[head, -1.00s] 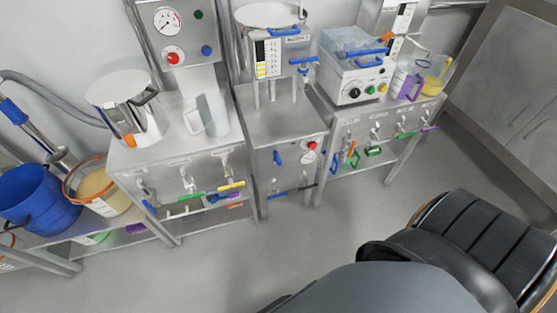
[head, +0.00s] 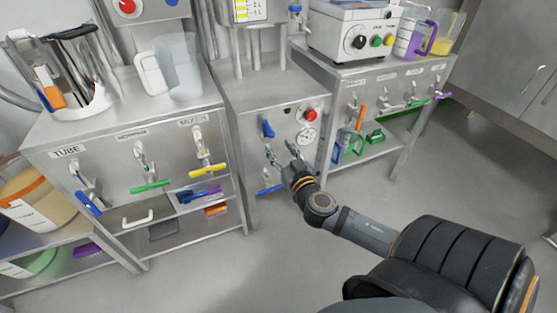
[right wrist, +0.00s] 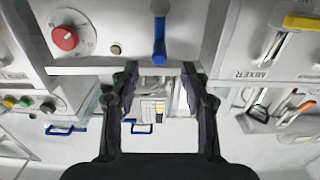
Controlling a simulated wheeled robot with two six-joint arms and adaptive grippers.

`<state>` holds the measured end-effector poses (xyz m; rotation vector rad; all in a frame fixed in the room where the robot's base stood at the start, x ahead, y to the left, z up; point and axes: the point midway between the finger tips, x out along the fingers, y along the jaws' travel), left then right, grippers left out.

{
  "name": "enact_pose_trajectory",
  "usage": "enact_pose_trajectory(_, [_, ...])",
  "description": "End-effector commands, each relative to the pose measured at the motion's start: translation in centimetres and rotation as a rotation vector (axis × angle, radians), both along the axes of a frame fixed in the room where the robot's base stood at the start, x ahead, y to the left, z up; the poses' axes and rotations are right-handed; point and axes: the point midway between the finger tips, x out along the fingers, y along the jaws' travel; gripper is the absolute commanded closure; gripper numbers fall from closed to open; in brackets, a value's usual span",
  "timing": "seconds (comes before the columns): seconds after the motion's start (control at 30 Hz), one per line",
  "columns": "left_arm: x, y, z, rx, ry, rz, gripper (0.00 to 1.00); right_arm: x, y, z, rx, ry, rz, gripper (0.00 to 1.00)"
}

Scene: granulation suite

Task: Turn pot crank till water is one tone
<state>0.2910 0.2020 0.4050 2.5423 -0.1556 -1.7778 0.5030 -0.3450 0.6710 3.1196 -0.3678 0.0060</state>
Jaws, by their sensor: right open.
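My right gripper (head: 284,160) is open and empty, in front of the middle steel cabinet (head: 243,107). Its two fingers also show in the right wrist view (right wrist: 160,72), with a blue handle (right wrist: 158,38) beyond them and nothing between them that I can see held. On that cabinet are a blue lever (head: 267,128), a red knob (head: 310,115), a gauge (head: 308,135) and a lower blue handle (head: 271,189). I cannot make out a crank or the water. My left gripper is out of view.
The right bench (head: 345,70) holds a white device (head: 352,40) and a purple-handled jug (head: 416,40). The floor (head: 250,265) in front is clear.

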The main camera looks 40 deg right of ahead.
Motion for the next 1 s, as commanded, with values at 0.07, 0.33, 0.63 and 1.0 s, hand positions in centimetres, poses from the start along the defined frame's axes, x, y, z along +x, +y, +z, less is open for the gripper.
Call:
enact_pose_trajectory(0.07, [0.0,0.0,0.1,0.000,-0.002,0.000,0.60,0.2,-0.1,0.1,0.001,0.001,-0.002,0.54])
enact_pose_trajectory(0.33, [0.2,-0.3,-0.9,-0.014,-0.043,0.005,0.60,4.5,-1.2,0.0,0.004,-0.001,-0.005,0.54])
enact_pose_trajectory(0.63, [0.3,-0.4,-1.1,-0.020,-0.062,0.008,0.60,9.3,-2.3,0.1,0.001,0.002,-0.002,0.54])
enact_pose_trajectory(1.0, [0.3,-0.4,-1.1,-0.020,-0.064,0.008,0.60,10.2,-2.5,0.0,0.001,0.004,0.000,0.54])
